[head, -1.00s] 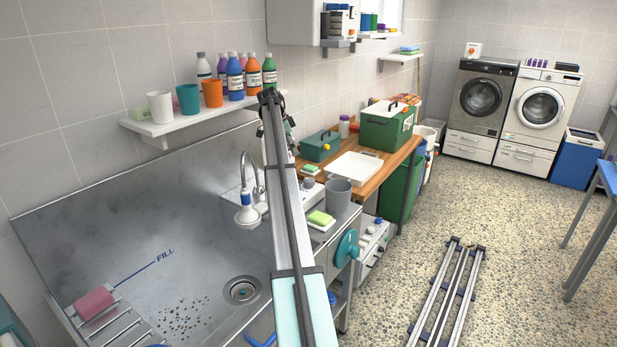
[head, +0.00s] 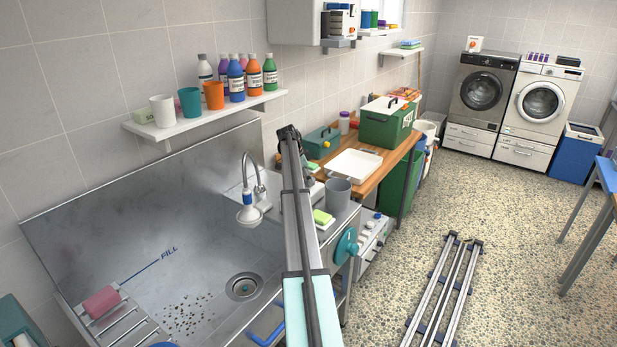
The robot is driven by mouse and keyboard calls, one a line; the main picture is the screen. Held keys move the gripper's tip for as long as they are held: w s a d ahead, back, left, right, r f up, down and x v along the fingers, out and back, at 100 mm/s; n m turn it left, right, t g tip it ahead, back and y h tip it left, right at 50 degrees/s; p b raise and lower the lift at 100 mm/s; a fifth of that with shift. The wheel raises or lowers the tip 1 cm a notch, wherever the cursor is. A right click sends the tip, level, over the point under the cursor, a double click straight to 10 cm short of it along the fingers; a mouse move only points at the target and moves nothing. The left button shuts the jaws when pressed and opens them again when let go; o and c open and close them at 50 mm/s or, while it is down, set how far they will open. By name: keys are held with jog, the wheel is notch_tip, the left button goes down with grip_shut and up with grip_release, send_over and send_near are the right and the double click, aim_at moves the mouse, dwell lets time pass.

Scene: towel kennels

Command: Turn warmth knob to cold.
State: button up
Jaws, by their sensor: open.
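No knob can be read as the warmth knob from its markings. A teal round wheel (head: 347,245) sits on the front of the counter just right of my arm. A white unit (head: 371,236) beyond it has small dials on its front and a blue knob (head: 378,216) on top. The tap (head: 248,205) stands at the back of the steel sink, left of my arm. My arm crosses the middle of the view and hides part of the counter behind the tap. My gripper cannot be made out; the dark end of the visible link shows no clear fingers.
A grey cup (head: 338,196) and a yellow-green sponge (head: 322,217) stand on the counter close to my arm. A shelf (head: 200,126) with bottles and cups hangs above the sink (head: 215,262). Rails (head: 444,290) lie on the floor at right, with open floor beyond.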

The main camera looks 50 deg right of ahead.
jog(key=shift+f, duration=0.15)
jog(key=shift+c, duration=0.3)
jog(key=c, duration=1.1)
jog(key=shift+s+n+b, duration=0.1)
jog(key=shift+n+b, duration=0.2)
